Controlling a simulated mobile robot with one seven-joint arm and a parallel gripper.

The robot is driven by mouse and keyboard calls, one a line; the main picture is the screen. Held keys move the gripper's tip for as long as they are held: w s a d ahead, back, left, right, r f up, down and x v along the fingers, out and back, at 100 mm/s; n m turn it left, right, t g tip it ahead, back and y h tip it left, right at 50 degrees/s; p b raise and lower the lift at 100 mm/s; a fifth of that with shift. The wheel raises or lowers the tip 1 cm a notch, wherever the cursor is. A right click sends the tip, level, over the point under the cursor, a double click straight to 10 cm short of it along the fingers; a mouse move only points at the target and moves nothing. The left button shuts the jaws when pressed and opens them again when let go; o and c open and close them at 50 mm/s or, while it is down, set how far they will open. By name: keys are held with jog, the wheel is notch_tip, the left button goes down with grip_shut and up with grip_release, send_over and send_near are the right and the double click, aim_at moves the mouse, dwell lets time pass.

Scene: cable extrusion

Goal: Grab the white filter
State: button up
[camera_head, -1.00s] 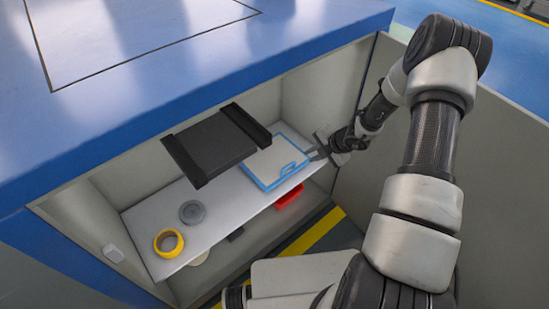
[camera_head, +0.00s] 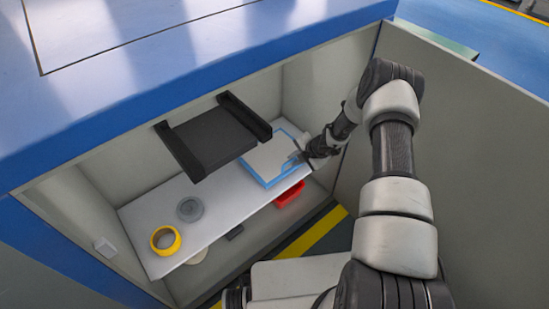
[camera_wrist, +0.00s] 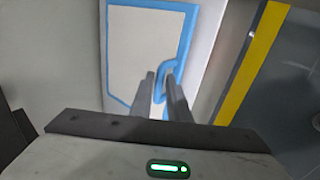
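The white filter (camera_head: 268,160) is a flat white panel with a blue frame, lying on the right part of the shelf inside the open cabinet. In the wrist view the filter (camera_wrist: 138,45) shows its blue edge and a blue loop handle (camera_wrist: 180,54) on its right side. My gripper (camera_head: 298,155) is at the filter's right edge, by the handle. In the wrist view the two fingers of my gripper (camera_wrist: 160,76) are apart with a narrow gap over the handle area. I cannot tell whether they touch the handle.
A black tray-like bracket (camera_head: 212,140) hangs above the shelf (camera_head: 145,214), left of the filter. A grey disc (camera_head: 190,208) and a yellow tape ring (camera_head: 165,240) lie on the left part. A red item (camera_head: 289,194) sits below. The open cabinet door (camera_head: 470,150) stands at right.

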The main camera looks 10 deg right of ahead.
jog(key=x, duration=0.2)
jog(key=shift+w+a+f, duration=0.1)
jog(key=shift+w+f, duration=0.05)
jog(key=shift+f, duration=0.2)
grip_shut()
jog(key=shift+r, duration=0.1)
